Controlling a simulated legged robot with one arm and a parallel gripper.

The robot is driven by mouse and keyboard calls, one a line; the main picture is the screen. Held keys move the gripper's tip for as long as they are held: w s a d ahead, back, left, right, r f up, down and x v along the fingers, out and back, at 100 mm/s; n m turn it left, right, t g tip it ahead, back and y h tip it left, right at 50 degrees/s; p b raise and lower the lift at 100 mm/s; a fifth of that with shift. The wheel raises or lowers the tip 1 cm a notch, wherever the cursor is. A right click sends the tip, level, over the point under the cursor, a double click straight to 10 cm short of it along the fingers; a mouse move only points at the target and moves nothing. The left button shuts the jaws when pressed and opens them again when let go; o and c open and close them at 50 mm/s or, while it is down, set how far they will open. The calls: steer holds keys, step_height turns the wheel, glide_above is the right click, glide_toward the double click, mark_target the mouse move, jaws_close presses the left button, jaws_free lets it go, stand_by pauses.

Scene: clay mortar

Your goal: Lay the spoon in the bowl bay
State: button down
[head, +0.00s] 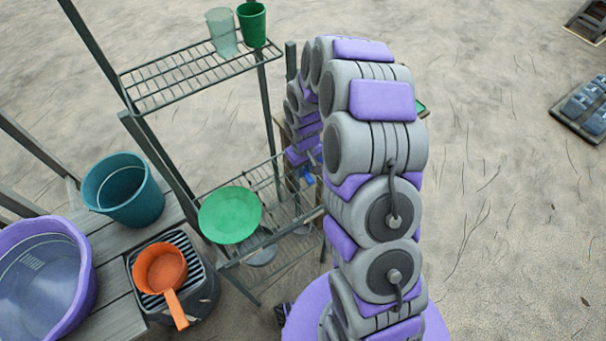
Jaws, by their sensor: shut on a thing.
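My arm bends over at the top and comes down behind itself to my gripper (304,172), which is small and partly hidden beside the right end of the rack. It is shut on a small blue piece (308,179), which looks like part of the spoon; the rest is not clear. The metal wire rack (190,80) has an upper and a lower shelf. I cannot tell which part of the rack is the bowl bay.
A clear cup (221,30) and a green cup (252,24) stand on the upper shelf. A teal bucket (123,190), a purple tub (42,285) and an orange pan (161,268) are at the left. The sandy ground (500,200) at right is mostly open.

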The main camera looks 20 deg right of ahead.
mark_target(301, 180)
steer(key=f, duration=0.2)
steer(key=f+b, duration=0.1)
steer(key=shift+s+a+f, duration=0.1)
steer(key=shift+a, duration=0.2)
steer(key=shift+a+f, duration=0.15)
steer(key=shift+a, duration=0.2)
steer(key=c, duration=1.1)
jaws_free()
steer(key=shift+d, duration=0.4)
steer(key=shift+o, duration=0.4)
steer(key=shift+a, duration=0.15)
